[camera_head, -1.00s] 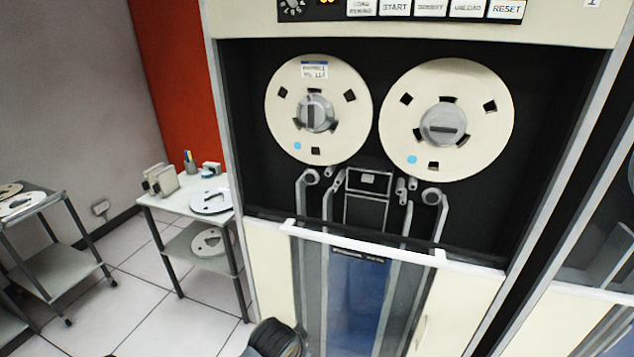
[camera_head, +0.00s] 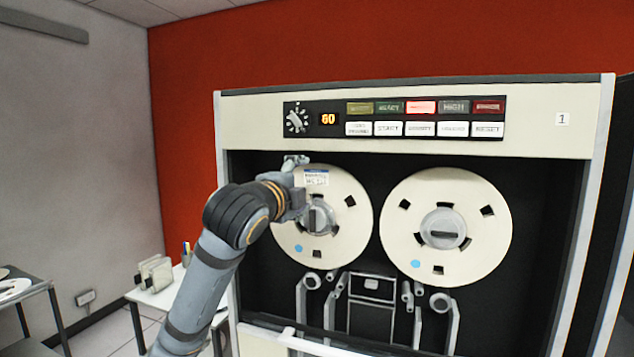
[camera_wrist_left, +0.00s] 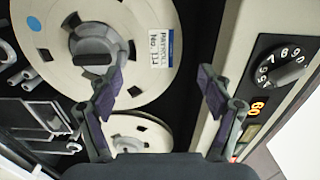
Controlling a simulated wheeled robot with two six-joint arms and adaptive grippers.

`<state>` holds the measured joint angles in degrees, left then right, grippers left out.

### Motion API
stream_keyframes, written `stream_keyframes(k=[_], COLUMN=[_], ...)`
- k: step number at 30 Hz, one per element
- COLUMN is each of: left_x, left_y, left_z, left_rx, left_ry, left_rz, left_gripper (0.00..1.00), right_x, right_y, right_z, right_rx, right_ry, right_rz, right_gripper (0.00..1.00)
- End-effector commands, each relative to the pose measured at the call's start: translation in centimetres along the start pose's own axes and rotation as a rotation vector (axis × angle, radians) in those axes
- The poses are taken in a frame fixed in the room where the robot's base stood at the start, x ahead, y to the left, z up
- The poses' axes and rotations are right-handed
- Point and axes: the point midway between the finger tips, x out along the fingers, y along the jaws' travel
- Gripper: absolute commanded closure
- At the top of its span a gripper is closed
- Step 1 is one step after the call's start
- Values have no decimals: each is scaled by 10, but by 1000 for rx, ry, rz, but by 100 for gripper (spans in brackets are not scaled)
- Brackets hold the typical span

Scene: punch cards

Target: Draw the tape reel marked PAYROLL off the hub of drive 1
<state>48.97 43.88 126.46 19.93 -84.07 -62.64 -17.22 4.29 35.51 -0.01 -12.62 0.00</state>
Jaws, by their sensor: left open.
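The labelled cream tape reel (camera_head: 343,237) sits on the left hub (camera_head: 316,215) of the drive marked 1. Its label reads PAYROLL in the left wrist view (camera_wrist_left: 165,42); in the head view the label is too small to read surely. My left gripper (camera_head: 295,180) is in front of the reel's upper left part, and covers some of its rim. In the left wrist view my left gripper (camera_wrist_left: 163,85) is open and empty, one finger over the reel near the hub, the other beyond its rim. Whether a finger touches the reel I cannot tell. My right gripper is not in view.
A second cream reel (camera_head: 479,200) is on the right hub. The control panel (camera_head: 425,118) with lit buttons and a dial (camera_head: 295,119) is above. Tape guides (camera_head: 372,285) are below the reels. A small side table (camera_head: 150,298) stands at the left.

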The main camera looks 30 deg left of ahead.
Motion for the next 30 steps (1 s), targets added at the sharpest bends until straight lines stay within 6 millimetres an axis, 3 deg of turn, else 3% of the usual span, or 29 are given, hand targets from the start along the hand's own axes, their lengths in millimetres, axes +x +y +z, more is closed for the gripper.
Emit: stream_keyframes(k=[7, 17, 21, 30], left_x=[9, 53, 72, 93], left_y=[-1, -2, -4, 0], left_z=[0, -1, -1, 0], left_rx=[-2, -4, -2, -1], left_ry=[2, 2, 1, 1], left_rz=[3, 4, 5, 2], left_gripper=[21, 21, 21, 21], right_x=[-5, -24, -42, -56], right_y=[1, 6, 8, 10], right_z=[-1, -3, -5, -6], right_rx=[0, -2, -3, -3], right_ry=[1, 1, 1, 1], right_rz=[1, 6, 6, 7], right_gripper=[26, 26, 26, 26])
